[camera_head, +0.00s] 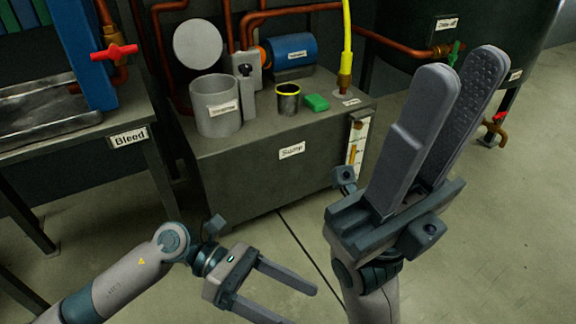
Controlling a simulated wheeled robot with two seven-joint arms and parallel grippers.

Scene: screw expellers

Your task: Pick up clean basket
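A grey cylindrical container (217,112) with a white label stands on top of the dark metal sump box (240,175). A small dark cup with a yellow rim (288,100) stands to its right on the same top. The labels are too small to read surely, so I cannot tell which one is the clean basket. My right gripper (464,72) is raised close to the camera, open and empty, right of the sump box. My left gripper (299,304) is low in front of the sump box, open and empty. Neither gripper touches a container.
A yellow hose (347,40) rises at the box's right corner. A blue motor (288,50) and copper pipes stand behind. A Bleed table (75,145) is at left.

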